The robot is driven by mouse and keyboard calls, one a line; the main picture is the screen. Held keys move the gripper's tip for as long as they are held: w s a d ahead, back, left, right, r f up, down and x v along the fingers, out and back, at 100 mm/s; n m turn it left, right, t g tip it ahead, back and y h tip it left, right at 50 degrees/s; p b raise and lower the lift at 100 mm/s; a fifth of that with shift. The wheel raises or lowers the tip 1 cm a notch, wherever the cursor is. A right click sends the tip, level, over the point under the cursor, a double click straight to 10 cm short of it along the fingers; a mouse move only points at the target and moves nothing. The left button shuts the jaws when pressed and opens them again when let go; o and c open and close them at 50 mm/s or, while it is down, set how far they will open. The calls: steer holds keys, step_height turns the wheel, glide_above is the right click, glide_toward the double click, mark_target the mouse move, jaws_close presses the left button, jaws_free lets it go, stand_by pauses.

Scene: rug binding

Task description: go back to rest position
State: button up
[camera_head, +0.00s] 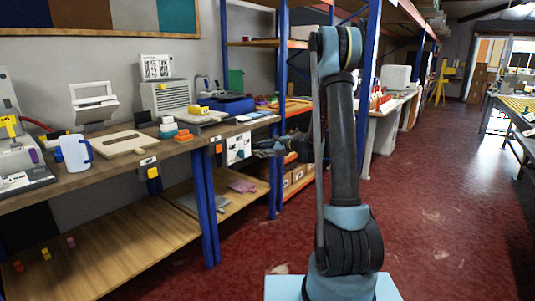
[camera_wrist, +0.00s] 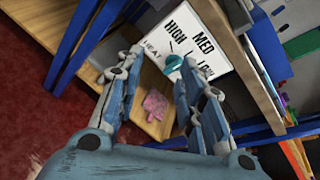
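My gripper (camera_wrist: 157,95) shows in the wrist view with its two fingers spread apart and nothing between them. In the head view my gripper (camera_head: 268,146) is partly hidden behind my arm's links, in front of the shelving and to the right of the workbench. Past the fingertips in the wrist view is a white sign (camera_wrist: 190,45) with HEAT, HIGH, MED and LOW lettering and a teal knob (camera_wrist: 173,63).
A pink cloth (camera_head: 242,186) lies on the lower shelf (camera_head: 100,250). Blue posts (camera_head: 205,200) stand close by. The red floor (camera_head: 440,220) is clear on the right.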

steer(key=s+d+r+n+g+h, duration=0.1)
steer(key=s+d+n+h, duration=0.15)
steer(key=s, duration=0.65)
steer(key=s+d+r+n+g+h, duration=0.1)
steer(key=s+d+r+n, duration=0.2)
steer(key=s, duration=0.5)
steer(key=s+d+n+g+h, duration=0.1)
steer(key=s+d+n+h, duration=0.1)
steer(key=s+n, duration=0.5)
steer(key=s+d+f+n+g+h, duration=0.1)
steer(key=s+d+f+n+h, duration=0.1)
steer(key=s, duration=0.7)
steer(key=s+d+f+n+g+h, duration=0.1)
steer(key=s+d+f+h, duration=0.1)
steer(key=s+d, duration=0.5)
steer(key=s+d+f+n+h, duration=0.2)
steer(key=s+d+f, duration=0.2)
steer(key=s, duration=0.7)
steer(key=shift+d+f+n+g, duration=0.3)
steer(key=shift+d+n+g, duration=0.05)
steer(key=shift+d+g, duration=0.05)
